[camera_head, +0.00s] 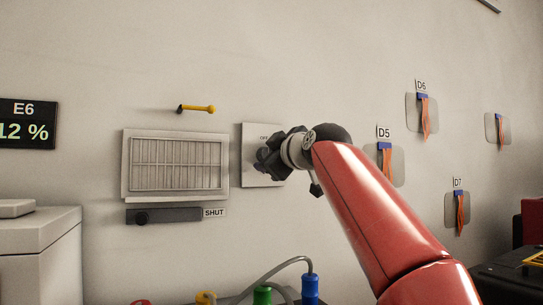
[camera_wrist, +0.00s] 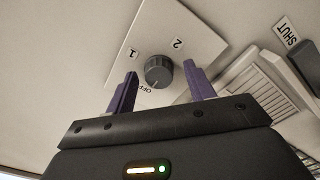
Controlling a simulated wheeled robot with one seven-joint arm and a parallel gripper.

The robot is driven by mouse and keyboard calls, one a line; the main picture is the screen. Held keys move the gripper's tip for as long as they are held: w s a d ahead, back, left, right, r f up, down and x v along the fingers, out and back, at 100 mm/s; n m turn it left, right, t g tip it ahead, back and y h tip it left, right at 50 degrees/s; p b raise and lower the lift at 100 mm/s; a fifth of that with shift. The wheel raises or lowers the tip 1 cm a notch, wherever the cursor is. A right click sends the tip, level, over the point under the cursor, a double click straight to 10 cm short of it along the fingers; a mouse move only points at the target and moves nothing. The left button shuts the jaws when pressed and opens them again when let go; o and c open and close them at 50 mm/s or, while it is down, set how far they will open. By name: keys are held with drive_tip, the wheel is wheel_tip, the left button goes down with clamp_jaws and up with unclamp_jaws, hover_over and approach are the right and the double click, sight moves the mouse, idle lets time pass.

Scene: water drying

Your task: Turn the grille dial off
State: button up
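The grille dial (camera_wrist: 158,70) is a dark round knob on a pale wall plate (camera_wrist: 196,42) marked 1, 2 and OFF. In the wrist view the OFF label lies on the side toward my gripper, and a small light mark shows at the knob's edge near it; I cannot tell the setting for sure. My gripper (camera_wrist: 160,72) is open, with one purple finger on each side of the dial and visible gaps between. In the head view my gripper (camera_head: 268,160) is in front of the plate (camera_head: 258,133) and hides the dial.
The grille (camera_head: 178,165) is left of the plate, with a dark bar (camera_head: 165,215) and a SHUT label (camera_head: 214,212) below it. A yellow handle (camera_head: 197,109) sticks out above the grille. Blue and green bottle-like objects (camera_head: 310,288) stand below. Tagged orange strips hang at right.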

drive_tip(key=shift+s+r, duration=0.1)
drive_tip(key=b+v, duration=0.3)
drive_tip(key=v, duration=0.4)
drive_tip(key=shift+s, duration=0.35)
drive_tip(key=shift+d, duration=0.15)
